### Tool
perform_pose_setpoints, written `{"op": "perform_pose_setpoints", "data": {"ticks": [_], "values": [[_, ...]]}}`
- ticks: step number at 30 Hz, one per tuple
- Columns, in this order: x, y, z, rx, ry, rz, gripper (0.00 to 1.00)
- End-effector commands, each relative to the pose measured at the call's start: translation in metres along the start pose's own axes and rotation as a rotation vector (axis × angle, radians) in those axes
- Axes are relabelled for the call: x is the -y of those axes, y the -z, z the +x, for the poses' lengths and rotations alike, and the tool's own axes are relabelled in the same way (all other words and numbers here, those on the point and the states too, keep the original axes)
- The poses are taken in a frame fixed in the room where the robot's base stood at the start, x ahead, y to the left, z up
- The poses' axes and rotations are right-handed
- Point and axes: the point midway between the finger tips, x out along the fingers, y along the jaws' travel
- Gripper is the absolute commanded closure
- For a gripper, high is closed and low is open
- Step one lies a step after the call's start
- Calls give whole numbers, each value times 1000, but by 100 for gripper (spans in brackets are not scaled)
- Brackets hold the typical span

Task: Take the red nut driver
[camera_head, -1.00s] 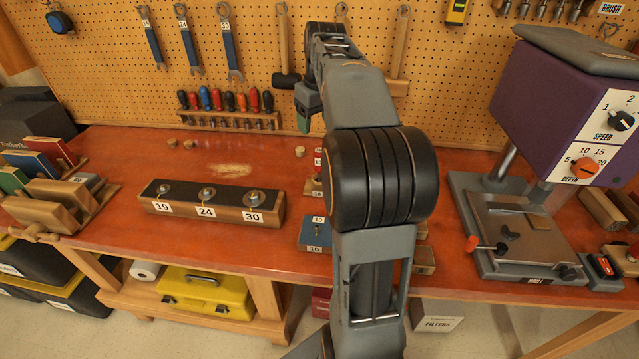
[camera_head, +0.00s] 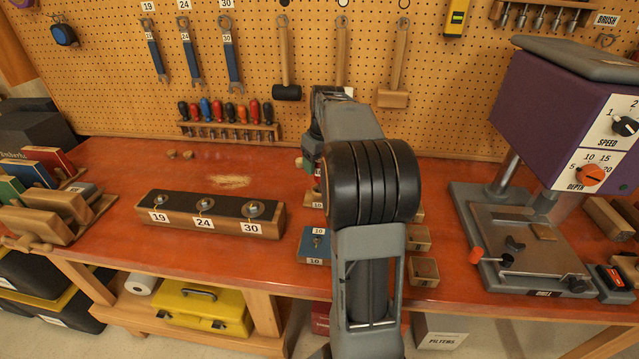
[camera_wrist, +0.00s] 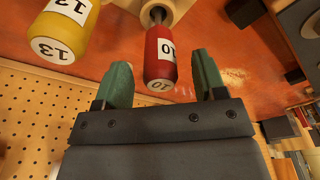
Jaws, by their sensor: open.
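The red nut driver (camera_wrist: 160,55), marked 10, shows in the wrist view with its shaft running into a pale wooden holder (camera_wrist: 158,12). My gripper (camera_wrist: 161,62) is open, with one green finger on each side of the red handle and visible gaps between. Nothing is held. A yellow driver (camera_wrist: 65,32), marked 13, stands beside it to the left, outside the left finger.
A blue block (camera_head: 312,247) marked 10 sits near the bench front, left of my arm, with small wooden blocks (camera_head: 423,270) to its right. A three-bolt block (camera_head: 205,222) lies further left. The purple drill press (camera_head: 563,110) stands right. The pegboard (camera_head: 345,125) rises behind.

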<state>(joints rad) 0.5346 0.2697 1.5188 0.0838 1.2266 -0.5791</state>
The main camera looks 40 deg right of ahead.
Motion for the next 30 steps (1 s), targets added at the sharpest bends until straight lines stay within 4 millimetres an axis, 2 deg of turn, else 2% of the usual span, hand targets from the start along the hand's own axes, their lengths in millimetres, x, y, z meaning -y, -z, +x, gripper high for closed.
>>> {"op": "perform_pose_setpoints", "data": {"ticks": [6,16,30], "values": [[0,0,26,1,1,0,36],[0,0,31,0,0,0,36],[0,0,31,0,0,0,80]]}}
